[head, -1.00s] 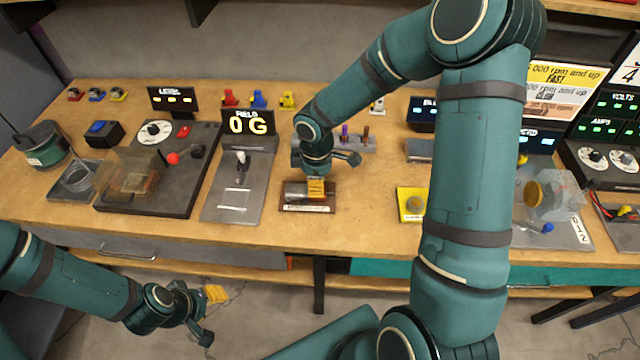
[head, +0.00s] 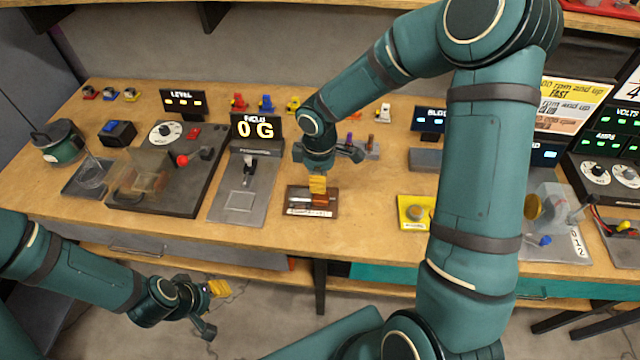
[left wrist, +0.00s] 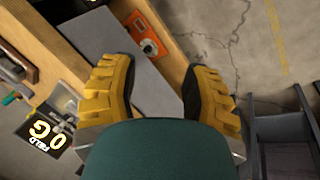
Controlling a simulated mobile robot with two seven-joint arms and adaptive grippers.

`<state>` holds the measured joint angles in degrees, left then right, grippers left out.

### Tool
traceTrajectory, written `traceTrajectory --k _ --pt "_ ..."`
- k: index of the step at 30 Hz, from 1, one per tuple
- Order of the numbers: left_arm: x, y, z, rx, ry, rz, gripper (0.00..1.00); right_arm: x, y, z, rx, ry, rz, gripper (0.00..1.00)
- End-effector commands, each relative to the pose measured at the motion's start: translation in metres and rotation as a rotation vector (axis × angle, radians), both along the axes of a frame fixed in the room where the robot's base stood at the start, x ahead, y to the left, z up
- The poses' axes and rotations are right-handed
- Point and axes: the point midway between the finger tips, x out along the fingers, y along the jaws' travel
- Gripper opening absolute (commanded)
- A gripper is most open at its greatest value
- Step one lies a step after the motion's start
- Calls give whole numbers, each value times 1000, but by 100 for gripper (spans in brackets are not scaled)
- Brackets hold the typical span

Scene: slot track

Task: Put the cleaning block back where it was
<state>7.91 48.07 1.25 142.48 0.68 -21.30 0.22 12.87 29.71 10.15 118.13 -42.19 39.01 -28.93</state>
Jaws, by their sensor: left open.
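A small dark brown tray (head: 292,194) with a white label strip along its front edge sits on the workbench, in the middle of the head view. A reddish-brown block (head: 325,200), which looks like the cleaning block, lies at its right part. My right gripper (head: 318,184) points down with its yellow fingers right over the block; whether they grip it cannot be told. My left gripper (head: 218,288) hangs low in front of the bench, away from the block. It is open and empty in the left wrist view (left wrist: 155,80).
The "FIELD 0 G" display (head: 256,128) and its grey base (head: 240,203) stand left of the tray. A grey rack with coloured pegs (head: 365,150) is behind the gripper. A yellow pad (head: 416,212) lies to the right. Bare bench lies between tray and pad.

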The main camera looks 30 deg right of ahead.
Motion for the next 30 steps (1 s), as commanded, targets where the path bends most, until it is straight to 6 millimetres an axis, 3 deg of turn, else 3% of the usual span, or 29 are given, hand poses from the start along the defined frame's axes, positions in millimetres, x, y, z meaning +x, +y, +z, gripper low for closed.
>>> traceTrajectory --k 5,18,23,30 --pt "-1 0 -7 0 2 -2 47 -4 -8 -2 -2 0 -4 1" --pt "-15 -4 -74 -4 36 -26 47 -68 -91 -17 -3 1 -36 1" --pt "-17 -5 -83 -4 41 -32 47 -81 -102 -20 0 2 -38 1" --pt "-21 -5 -96 -6 49 -38 47 -83 -103 -59 3 4 -37 1"
